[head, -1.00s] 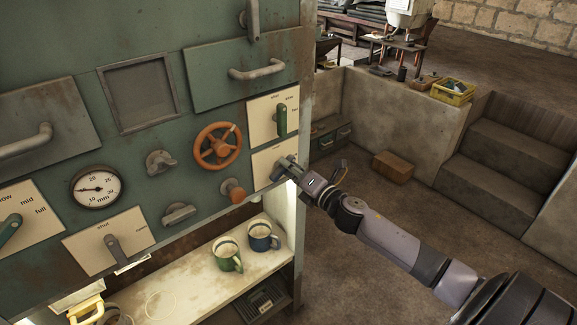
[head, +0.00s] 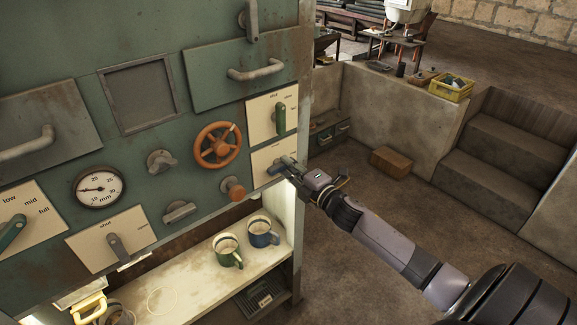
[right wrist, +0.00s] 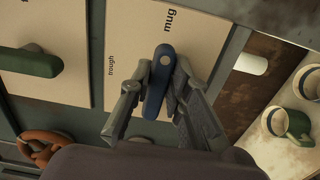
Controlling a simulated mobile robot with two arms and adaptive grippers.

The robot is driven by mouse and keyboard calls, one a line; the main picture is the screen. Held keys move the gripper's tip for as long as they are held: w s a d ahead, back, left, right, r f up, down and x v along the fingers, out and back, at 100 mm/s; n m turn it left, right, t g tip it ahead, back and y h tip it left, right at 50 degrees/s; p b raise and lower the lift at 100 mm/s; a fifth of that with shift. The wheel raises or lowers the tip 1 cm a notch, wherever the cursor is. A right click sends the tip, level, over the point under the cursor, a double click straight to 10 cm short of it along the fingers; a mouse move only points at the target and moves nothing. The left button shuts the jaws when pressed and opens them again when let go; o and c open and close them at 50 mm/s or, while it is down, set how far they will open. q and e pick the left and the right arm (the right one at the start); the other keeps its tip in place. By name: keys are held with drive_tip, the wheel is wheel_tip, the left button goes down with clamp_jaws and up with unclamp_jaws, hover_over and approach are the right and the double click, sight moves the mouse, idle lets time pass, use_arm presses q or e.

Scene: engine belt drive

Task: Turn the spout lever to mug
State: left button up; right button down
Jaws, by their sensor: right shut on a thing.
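The spout lever (right wrist: 156,95) is a blue handle on a cream plate (right wrist: 125,30) marked "trough" and "mug" in the right wrist view. My right gripper (right wrist: 160,82) is shut on the lever, with one finger on each side of it. In the head view the lever (head: 279,164) sits on the lower right plate, and my right gripper (head: 291,169) covers part of it. A green mug (head: 228,251) and a blue mug (head: 262,232) stand upright on the shelf below. My left gripper is not in view.
An orange handwheel (head: 218,146) and an orange knob (head: 233,189) are left of the lever. A green lever (head: 281,119) is on the plate above. The shelf (head: 190,278) holds the mugs. The floor right of the panel is open up to a wooden box (head: 391,162).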

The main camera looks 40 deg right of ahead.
drive_tip(key=shift+r, duration=0.1)
drive_tip(key=c, duration=1.5)
unclamp_jaws()
drive_tip(key=s, duration=0.8)
drive_tip(key=s+d, duration=0.1)
drive_tip(key=s, duration=0.3)
